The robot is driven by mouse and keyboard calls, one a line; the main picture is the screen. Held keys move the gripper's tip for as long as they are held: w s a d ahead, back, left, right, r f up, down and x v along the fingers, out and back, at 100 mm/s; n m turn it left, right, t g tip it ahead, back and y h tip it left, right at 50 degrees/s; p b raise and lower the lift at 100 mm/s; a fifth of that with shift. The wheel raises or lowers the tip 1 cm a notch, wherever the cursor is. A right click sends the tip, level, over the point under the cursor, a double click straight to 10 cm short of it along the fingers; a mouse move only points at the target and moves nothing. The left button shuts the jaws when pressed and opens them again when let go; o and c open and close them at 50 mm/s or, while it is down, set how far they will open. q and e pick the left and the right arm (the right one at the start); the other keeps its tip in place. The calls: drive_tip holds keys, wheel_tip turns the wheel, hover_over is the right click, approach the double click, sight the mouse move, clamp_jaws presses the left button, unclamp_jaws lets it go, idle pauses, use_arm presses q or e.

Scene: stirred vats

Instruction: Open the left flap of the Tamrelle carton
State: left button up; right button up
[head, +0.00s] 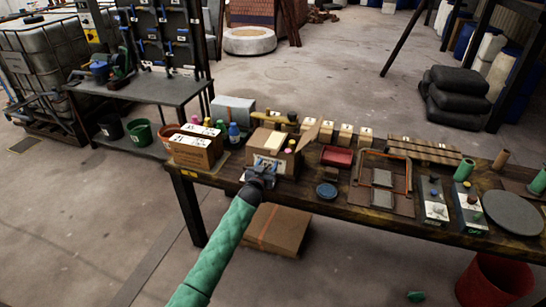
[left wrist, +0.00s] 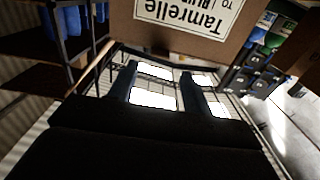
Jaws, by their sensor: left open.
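The Tamrelle carton is the brown box (head: 289,165) near the middle of the table. Its right flap (head: 310,136) stands up and outward. My left gripper (head: 262,168) is at the carton's near side, low in front of the label. In the left wrist view its two fingers (left wrist: 158,75) are apart with nothing between them. I cannot tell whether it touches the carton. My right gripper is not in view.
Another brown carton (head: 195,152) with white labels stands close on the left, with small bottles, one blue (head: 234,133), in between. A red tray (head: 337,156) and a dark round lid (head: 327,190) lie to the right. Several small boxes line the back.

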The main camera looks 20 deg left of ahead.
sight(273, 155)
use_arm(q)
drive_tip(key=shift+w+d+p, duration=0.15)
drive_tip(key=shift+w+p, duration=0.75)
drive_tip(key=shift+w, duration=2.25)
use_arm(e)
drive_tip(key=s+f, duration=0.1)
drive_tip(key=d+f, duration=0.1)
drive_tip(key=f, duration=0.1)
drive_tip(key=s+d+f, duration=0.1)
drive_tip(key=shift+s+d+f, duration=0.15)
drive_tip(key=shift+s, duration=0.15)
use_arm(q)
clamp_jaws()
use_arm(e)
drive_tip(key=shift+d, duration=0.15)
